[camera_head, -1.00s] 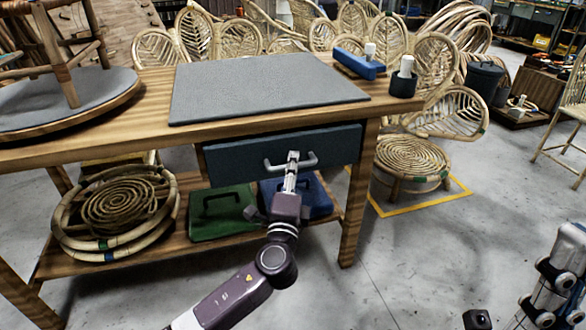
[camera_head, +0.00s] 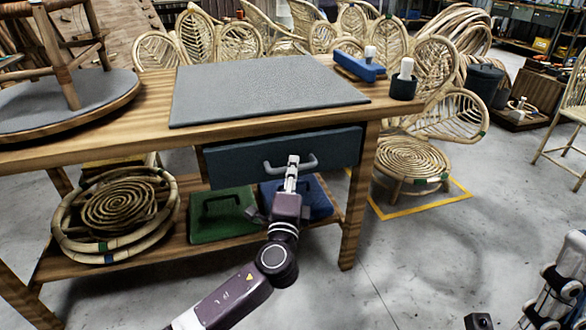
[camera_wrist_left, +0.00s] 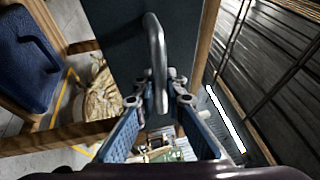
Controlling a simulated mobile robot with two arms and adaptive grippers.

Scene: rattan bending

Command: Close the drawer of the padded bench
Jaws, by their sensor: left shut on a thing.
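The padded bench (camera_head: 150,112) is a wooden table with a grey pad (camera_head: 265,88) on top. Its dark blue-grey drawer (camera_head: 232,167) sits under the right part of the top; how far its front stands out is hard to tell. The pale bar handle (camera_head: 310,161) is on the drawer front. My left gripper (camera_head: 292,166) is shut on the handle near its middle. In the left wrist view the fingers (camera_wrist_left: 160,92) close around the lower part of the handle (camera_wrist_left: 154,45), with the drawer front behind.
Green (camera_head: 222,222) and blue (camera_head: 318,202) cases and rattan coils (camera_head: 118,208) lie on the lower shelf. A round rattan seat (camera_head: 412,160) stands right of the bench, inside yellow floor tape (camera_head: 420,207).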

